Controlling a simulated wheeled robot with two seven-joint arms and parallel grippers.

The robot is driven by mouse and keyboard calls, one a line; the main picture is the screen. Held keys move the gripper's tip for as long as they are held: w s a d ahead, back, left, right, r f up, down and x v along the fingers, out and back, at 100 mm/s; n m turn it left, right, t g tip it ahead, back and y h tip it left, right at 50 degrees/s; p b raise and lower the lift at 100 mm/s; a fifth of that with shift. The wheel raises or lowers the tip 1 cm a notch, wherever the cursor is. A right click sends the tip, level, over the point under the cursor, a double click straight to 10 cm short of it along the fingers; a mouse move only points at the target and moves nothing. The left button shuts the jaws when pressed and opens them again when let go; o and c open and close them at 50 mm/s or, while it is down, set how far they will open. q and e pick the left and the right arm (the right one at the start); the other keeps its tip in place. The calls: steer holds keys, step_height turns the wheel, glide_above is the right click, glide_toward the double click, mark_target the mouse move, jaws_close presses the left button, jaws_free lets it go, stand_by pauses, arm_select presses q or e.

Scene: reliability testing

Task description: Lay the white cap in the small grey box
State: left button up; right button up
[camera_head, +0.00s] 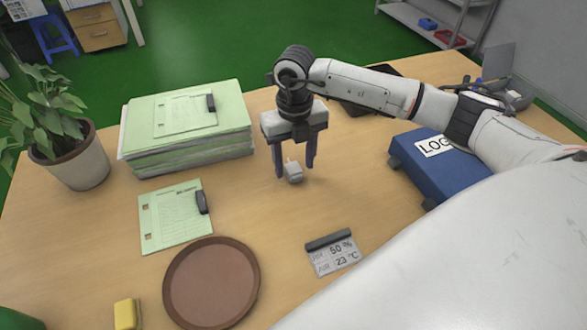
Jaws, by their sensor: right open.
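A small white object (293,173), which looks like the white cap, lies on the wooden table near its middle. My right gripper (295,171) points down over it, open, with one dark finger on each side of it. I cannot tell whether the fingers touch it. I cannot make out a small grey box in this view. My left gripper is not in view.
A brown round tray (167,285), a clipboard (165,222) and a green folder stack (190,150) are left. A plant pot (75,165) stands far left. A grey display (334,259) is in front, a blue LOG binder (440,172) right, a yellow sponge (127,314) front left.

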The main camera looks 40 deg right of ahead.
steer(key=shift+f, duration=0.55)
steer(key=c, duration=1.2)
steer(key=shift+r, duration=0.1)
